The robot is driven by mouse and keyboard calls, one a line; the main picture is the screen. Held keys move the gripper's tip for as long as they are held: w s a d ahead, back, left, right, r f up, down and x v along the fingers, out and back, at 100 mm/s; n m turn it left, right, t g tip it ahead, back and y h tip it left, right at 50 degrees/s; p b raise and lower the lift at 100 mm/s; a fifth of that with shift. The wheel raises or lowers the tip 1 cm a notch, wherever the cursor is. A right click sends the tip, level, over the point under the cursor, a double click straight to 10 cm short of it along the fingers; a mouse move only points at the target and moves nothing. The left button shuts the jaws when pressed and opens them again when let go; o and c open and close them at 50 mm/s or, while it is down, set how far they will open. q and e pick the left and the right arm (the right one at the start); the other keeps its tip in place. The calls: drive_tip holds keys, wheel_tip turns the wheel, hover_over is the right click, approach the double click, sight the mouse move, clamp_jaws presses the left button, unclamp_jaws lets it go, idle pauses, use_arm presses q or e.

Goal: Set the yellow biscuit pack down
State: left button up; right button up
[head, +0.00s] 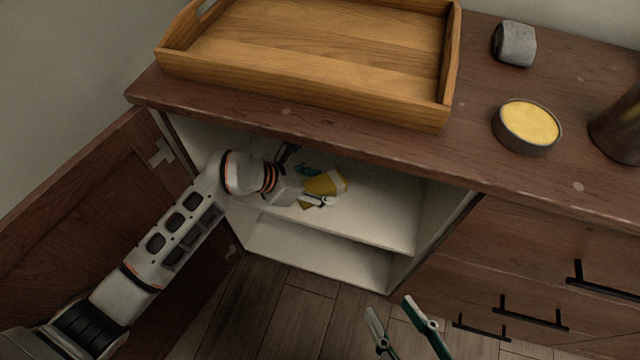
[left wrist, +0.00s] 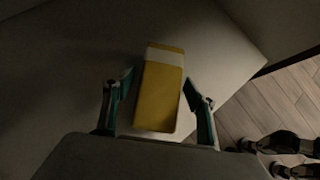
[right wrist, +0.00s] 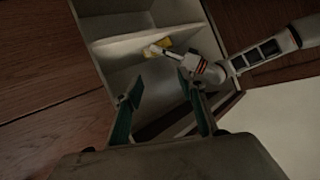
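The yellow biscuit pack (head: 325,184) with a pale band lies on the shelf (head: 385,215) inside the open cabinet. It also shows in the left wrist view (left wrist: 159,100), between the fingers of my left gripper (left wrist: 158,82). Those fingers are open, with a narrow gap visible on each side of the pack. In the head view my left gripper (head: 317,186) reaches into the cabinet and partly covers the pack. My right gripper (head: 390,306) is open and empty, outside and below the cabinet front. The right wrist view shows its spread fingers (right wrist: 158,90).
The cabinet door (head: 80,210) stands open at the left. A wooden tray (head: 320,50), a grey object (head: 515,44), a round tin with yellow contents (head: 527,125) and a dark vessel (head: 620,130) stand on the top. Drawer handles stick out at right. The shelf right of the pack is clear.

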sight(322, 181)
use_arm(q)
drive_tip(key=shift+r, duration=0.1)
drive_tip(key=a+r+p, duration=0.1)
drive_tip(key=r+p, duration=0.1)
drive_tip(key=r, duration=0.1)
drive_tip(key=shift+s+a+r, duration=0.1)
drive_tip(key=shift+s+a, duration=0.05)
drive_tip(key=shift+a, duration=0.25)
drive_tip(key=p+v, duration=0.2)
drive_tip(key=v, duration=0.1)
drive_tip(key=shift+s+a+r, duration=0.1)
drive_tip(key=shift+s+a, duration=0.05)
drive_tip(key=shift+s, duration=0.05)
drive_tip(key=shift+s+a+r+p, duration=0.1)
drive_tip(key=shift+s+a+p, duration=0.2)
drive_tip(key=shift+p, duration=0.05)
drive_tip(key=shift+s+f, duration=0.15)
drive_tip(key=shift+f, duration=0.1)
use_arm(e)
drive_tip(key=d, duration=0.1)
drive_tip(key=d+n, duration=0.1)
drive_tip(key=d+f+n+h, duration=0.1)
drive_tip(key=d, duration=0.1)
drive_tip(key=shift+s+d+f+g, duration=0.1)
drive_tip(key=shift+s+g, duration=0.15)
drive_tip(key=shift+g, duration=0.05)
